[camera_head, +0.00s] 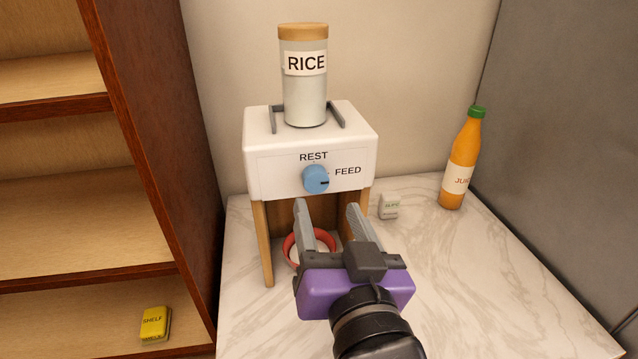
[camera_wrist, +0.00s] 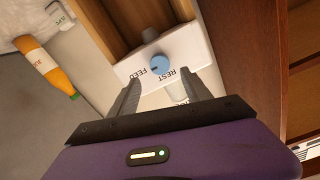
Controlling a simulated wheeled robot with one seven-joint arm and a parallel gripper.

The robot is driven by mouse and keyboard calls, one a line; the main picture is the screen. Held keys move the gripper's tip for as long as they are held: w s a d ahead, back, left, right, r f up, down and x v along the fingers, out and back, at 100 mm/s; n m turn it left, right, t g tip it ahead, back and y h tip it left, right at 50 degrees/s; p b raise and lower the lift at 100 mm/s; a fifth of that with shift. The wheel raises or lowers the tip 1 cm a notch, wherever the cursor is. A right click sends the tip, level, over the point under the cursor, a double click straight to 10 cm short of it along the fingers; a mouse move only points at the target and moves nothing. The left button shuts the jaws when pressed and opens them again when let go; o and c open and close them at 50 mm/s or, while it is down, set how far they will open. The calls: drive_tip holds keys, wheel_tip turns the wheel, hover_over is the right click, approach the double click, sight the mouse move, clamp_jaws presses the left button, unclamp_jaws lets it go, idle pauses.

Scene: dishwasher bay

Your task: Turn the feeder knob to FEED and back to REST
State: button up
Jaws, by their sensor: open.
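The white feeder (camera_head: 260,165) stands on the marble counter with REST and FEED labels on its front. Its blue round knob (camera_head: 316,179) sits below REST and left of FEED. The knob's dark mark points right, to the FEED side. The knob also shows in the wrist view (camera_wrist: 156,65), just beyond the fingertips. My gripper (camera_head: 326,206) is open, its two grey fingers apart and empty, in front of and slightly below the knob. In the wrist view the open fingers (camera_wrist: 165,78) show nothing gripped. I see no clear contact with the knob.
A RICE jar (camera_head: 305,95) stands on the feeder between grey rails. A red ring-shaped rim (camera_head: 290,252) shows under the feeder, partly hidden by my gripper. An orange juice bottle (camera_head: 458,165) and a small white box (camera_head: 389,207) stand right. A wooden shelf unit (camera_head: 165,130) bounds the left.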

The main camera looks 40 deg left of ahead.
sight(318, 182)
drive_tip(key=p+x, duration=0.1)
drive_tip(key=x, duration=0.6)
drive_tip(key=shift+w+a+p, duration=0.15)
drive_tip(key=shift+a+p, duration=0.1)
drive_tip(key=shift+p, duration=0.05)
drive_tip(key=shift+c, duration=0.3)
clamp_jaws()
